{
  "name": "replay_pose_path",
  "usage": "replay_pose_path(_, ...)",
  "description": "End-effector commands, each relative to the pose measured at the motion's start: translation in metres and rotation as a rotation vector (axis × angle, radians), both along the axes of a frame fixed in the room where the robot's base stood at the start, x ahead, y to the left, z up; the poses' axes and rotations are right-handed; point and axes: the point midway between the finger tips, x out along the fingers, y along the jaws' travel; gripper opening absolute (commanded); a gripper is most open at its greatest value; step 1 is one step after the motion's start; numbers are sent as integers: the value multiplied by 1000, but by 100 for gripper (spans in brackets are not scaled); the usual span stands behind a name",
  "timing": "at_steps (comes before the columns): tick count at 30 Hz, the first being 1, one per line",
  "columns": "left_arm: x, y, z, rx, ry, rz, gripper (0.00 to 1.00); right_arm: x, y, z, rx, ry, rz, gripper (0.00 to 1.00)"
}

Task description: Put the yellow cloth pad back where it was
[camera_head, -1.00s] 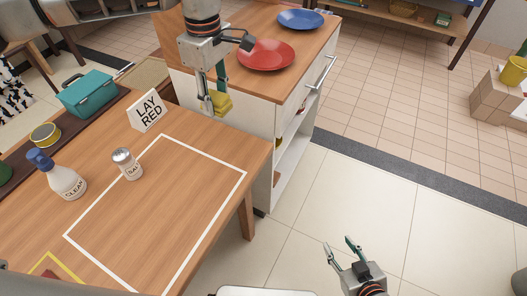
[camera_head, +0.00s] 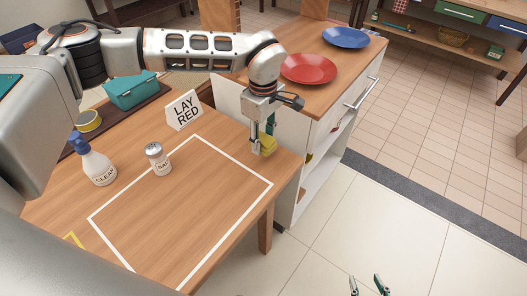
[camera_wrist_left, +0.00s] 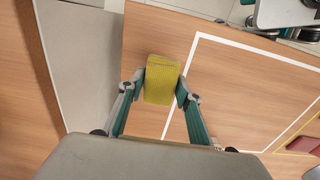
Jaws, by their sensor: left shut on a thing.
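The yellow cloth pad (camera_head: 269,144) is between the fingers of my left gripper (camera_head: 262,144), near the table's far right edge, outside the white outline. The left wrist view shows the pad (camera_wrist_left: 162,82) held by both fingers of the left gripper (camera_wrist_left: 162,88), with wood below it. I cannot tell if it touches the table. My right gripper (camera_head: 366,285) is open and empty at the bottom edge of the head view, over the floor.
A white outline (camera_head: 230,161) marks the wooden table. A salt shaker (camera_head: 158,160), a spray bottle (camera_head: 97,163) and a "LAY RED" sign (camera_head: 185,111) stand on it. A red plate (camera_head: 309,68) and blue plate (camera_head: 346,37) lie on the cabinet. The outlined area's middle is clear.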

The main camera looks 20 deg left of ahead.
Motion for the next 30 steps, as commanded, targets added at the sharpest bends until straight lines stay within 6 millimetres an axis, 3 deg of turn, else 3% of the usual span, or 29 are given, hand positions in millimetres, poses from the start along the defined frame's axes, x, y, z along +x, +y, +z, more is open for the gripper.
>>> replay_pose_path(8, 0, 0, -20, -1, 1, 0, 14, 0, -1, -1, -2, -2, -1, 40)
replay_pose_path(15, 0, -1, -52, -1, 0, 0, 14, 0, -1, -3, -3, -2, 0, 40)
replay_pose_path(26, 0, 0, -54, 0, -1, 0, 14, 2, -2, -1, -5, -6, 0, 40)
replay_pose_path(27, 0, 0, -55, 0, -1, 0, 36, 2, -2, -1, -5, -6, 0, 40)
replay_pose_path(29, 0, 0, -55, 0, -1, 0, 51, 2, -2, -1, -5, -6, 0, 40)
replay_pose_path(30, 0, 0, -54, 0, -1, 0, 51, 2, -2, -1, -5, -6, 0, 40)
